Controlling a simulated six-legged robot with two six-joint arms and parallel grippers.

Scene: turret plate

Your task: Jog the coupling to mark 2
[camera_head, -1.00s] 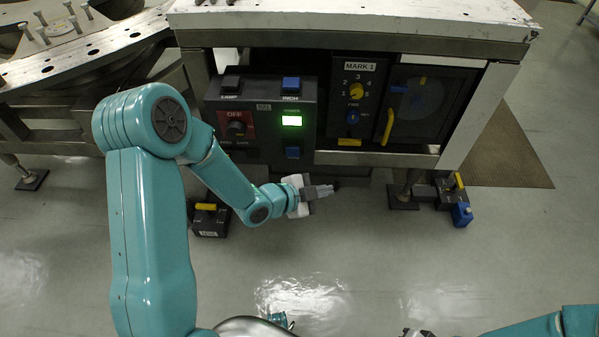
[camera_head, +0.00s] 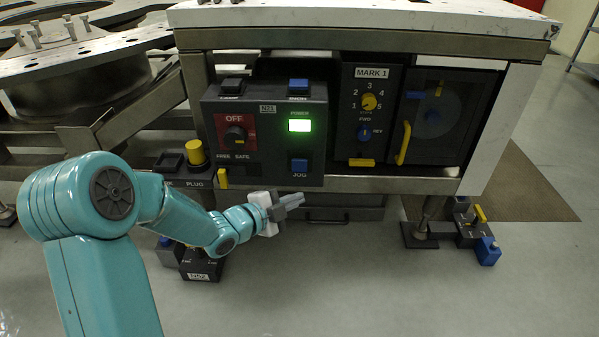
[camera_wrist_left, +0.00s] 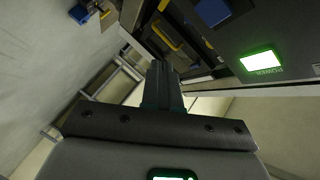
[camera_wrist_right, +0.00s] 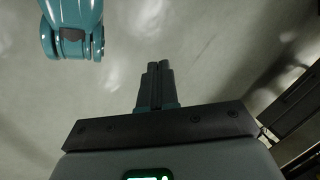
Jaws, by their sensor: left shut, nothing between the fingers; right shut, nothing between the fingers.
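The control box (camera_head: 262,170) hangs under the bench edge, with a lit green POWER lamp (camera_head: 300,125) and a blue JOG button (camera_head: 299,166). Its red panel has a knob (camera_head: 236,136) marked OFF, FREE and SAFE. The MARK 1 panel (camera_head: 371,72) to its right has a yellow numbered dial (camera_head: 369,102) and a blue knob (camera_head: 364,133) below. My left gripper (camera_head: 296,202) is shut and empty, just below the JOG button and apart from it. It also shows shut in the left wrist view (camera_wrist_left: 163,80). My right gripper (camera_wrist_right: 155,85) is shut and empty over bare floor. I cannot make out the coupling.
A dark door with a yellow handle (camera_head: 403,143) is right of the dial panel. A yellow plug (camera_head: 196,152) stands left of the box. Small dark boxes (camera_head: 200,265) and a blue-ended block (camera_head: 487,251) sit low near the floor. The front floor is clear.

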